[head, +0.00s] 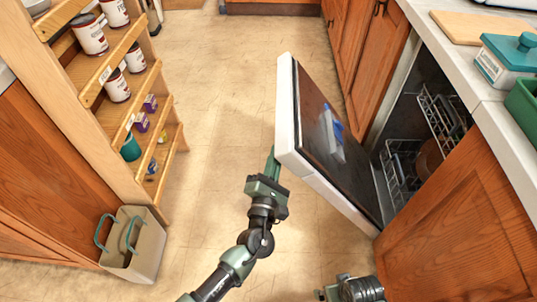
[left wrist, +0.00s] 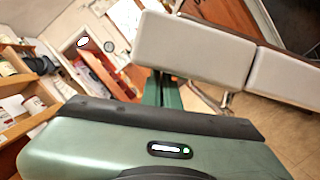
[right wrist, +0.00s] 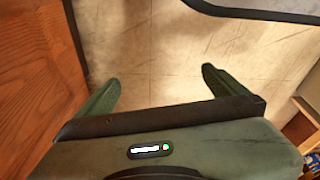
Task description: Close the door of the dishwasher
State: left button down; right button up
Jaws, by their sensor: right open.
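The dishwasher door (head: 310,95) is partly open, raised at a slant from its hinge side near the cabinet. Its inner face is dark with a detergent dispenser on it, and its rim is white. The dishwasher (head: 412,125) shows open behind it, with wire racks inside. My left gripper (head: 271,160) is at the door's outer side, near its free edge; in the left wrist view its fingers (left wrist: 161,90) are together, close against the white door (left wrist: 195,48). Contact cannot be told for sure. My right gripper (right wrist: 157,82) is open and empty above the floor.
A wooden shelf (head: 135,130) with cans and a grey bin (head: 133,245) with teal handles stand at the left. The counter (head: 500,120) at the right holds a teal-lidded box (head: 508,60) and a board (head: 475,27). The floor (head: 215,90) between is clear.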

pick_arm(q)
jog(key=shift+d+r+p, duration=0.35)
jog(key=shift+d+r, duration=0.4)
pick_arm(e)
jog(key=shift+s+d+f, duration=0.1)
jog(key=shift+s+f, duration=0.3)
jog(key=shift+f, duration=0.4)
jog(key=shift+s+f, duration=0.35)
jog(key=shift+f, duration=0.4)
